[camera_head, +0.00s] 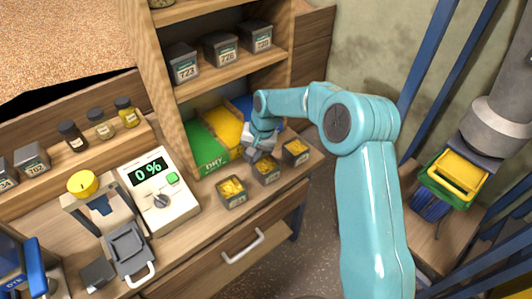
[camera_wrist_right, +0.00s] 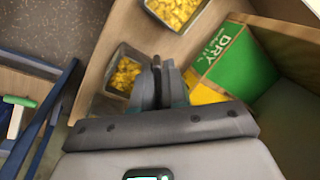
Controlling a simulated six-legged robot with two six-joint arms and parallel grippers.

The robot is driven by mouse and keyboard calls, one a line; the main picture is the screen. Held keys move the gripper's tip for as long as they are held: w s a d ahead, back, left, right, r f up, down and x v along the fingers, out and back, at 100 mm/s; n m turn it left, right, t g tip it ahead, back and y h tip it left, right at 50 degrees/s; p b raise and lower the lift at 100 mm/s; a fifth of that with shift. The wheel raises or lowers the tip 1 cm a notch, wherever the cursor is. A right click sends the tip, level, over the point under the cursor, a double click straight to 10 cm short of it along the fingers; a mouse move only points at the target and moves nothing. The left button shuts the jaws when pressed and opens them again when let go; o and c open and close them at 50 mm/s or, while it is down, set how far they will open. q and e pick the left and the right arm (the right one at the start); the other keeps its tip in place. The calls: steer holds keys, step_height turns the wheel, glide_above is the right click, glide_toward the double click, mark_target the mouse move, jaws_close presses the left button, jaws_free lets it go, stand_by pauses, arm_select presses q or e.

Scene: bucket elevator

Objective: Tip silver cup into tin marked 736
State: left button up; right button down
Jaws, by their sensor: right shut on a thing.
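Three small square grey containers with yellow pieces stand on the bench: a left one (camera_head: 232,192), a middle one (camera_head: 266,171) and a right one (camera_head: 295,152). My right gripper (camera_head: 257,156) reaches down at the middle one. In the right wrist view the fingers (camera_wrist_right: 160,83) are close together, at the edge of this container (camera_wrist_right: 125,74); they appear shut on its wall. The left container (camera_wrist_right: 175,9) also shows there. I cannot pick out a separate silver cup or read a 736 mark. My left gripper is not in view.
A green DRY bin (camera_head: 207,148) and a yellow bin (camera_head: 222,125) stand behind the containers. Labelled tins (camera_head: 221,49) line the shelf above. A scale-like box reading 0 % (camera_head: 158,190) stands to the left. The bench edge and a drawer handle (camera_head: 242,246) lie in front.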

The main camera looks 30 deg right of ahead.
steer(key=r+p, duration=0.1)
steer(key=w+a+r+g+h+p, duration=0.1)
steer(key=r+p, duration=0.1)
steer(key=r+h+p, duration=0.1)
steer(key=r+p, duration=0.1)
steer(key=shift+w+a+r+g, duration=0.15)
steer(key=shift+a+r+g, duration=0.1)
steer(key=shift+g, duration=0.15)
